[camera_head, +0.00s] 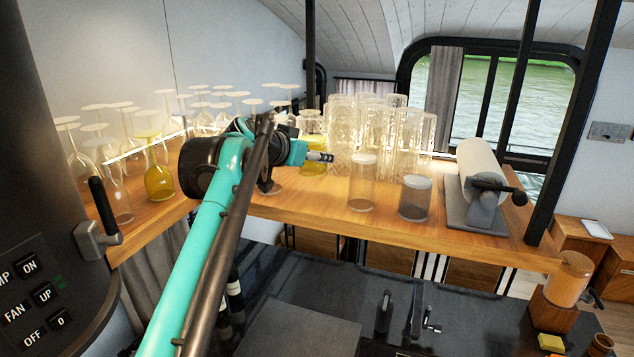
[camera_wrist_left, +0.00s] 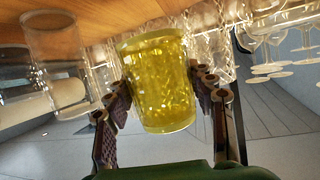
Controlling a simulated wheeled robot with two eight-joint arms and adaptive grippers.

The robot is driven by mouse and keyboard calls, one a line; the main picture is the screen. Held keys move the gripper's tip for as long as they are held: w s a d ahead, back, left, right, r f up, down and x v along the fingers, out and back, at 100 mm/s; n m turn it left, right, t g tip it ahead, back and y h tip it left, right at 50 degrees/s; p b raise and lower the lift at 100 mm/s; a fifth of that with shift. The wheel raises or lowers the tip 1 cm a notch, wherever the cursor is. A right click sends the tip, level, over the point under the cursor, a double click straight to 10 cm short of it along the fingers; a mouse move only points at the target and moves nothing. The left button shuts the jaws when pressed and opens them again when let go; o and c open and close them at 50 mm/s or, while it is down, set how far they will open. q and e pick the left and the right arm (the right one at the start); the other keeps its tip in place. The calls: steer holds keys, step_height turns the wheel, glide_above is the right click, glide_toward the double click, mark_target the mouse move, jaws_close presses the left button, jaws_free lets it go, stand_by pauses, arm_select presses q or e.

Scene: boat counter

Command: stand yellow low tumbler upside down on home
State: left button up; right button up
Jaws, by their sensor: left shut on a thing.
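The yellow low tumbler (camera_wrist_left: 157,85) is between the two fingers of my left gripper (camera_wrist_left: 168,92) in the left wrist view, which shows the counter at the top. The fingers are shut on its sides. In the head view the yellow tumbler (camera_head: 313,169) is partly hidden behind my left gripper (camera_head: 322,157), at the wooden counter (camera_head: 290,205). I cannot tell whether it touches the counter, or which end is its mouth. I cannot make out a marked home spot. My right gripper is not in view.
Several tall clear glasses (camera_head: 378,140) stand close behind and right of the tumbler. Upside-down stemmed glasses, one yellow (camera_head: 158,182), crowd the left.

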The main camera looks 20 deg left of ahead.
mark_target(308, 175)
arm_select(q)
steer(key=shift+s+a+f, duration=0.1)
steer(key=shift+s+f, duration=0.15)
steer(key=shift+f, duration=0.2)
steer(key=shift+s+f, duration=0.2)
steer(key=shift+f, duration=0.25)
steer(key=f, duration=0.2)
steer(key=w+f, duration=0.1)
steer(key=shift+f+p, duration=0.35)
steer(key=shift+f, duration=0.45)
steer(key=shift+s, duration=0.3)
steer(key=o, duration=1.5)
steer(key=shift+w+f, duration=0.15)
steer(key=shift+w, duration=0.05)
steer(key=shift+c, duration=0.2)
steer(key=shift+s, duration=0.1)
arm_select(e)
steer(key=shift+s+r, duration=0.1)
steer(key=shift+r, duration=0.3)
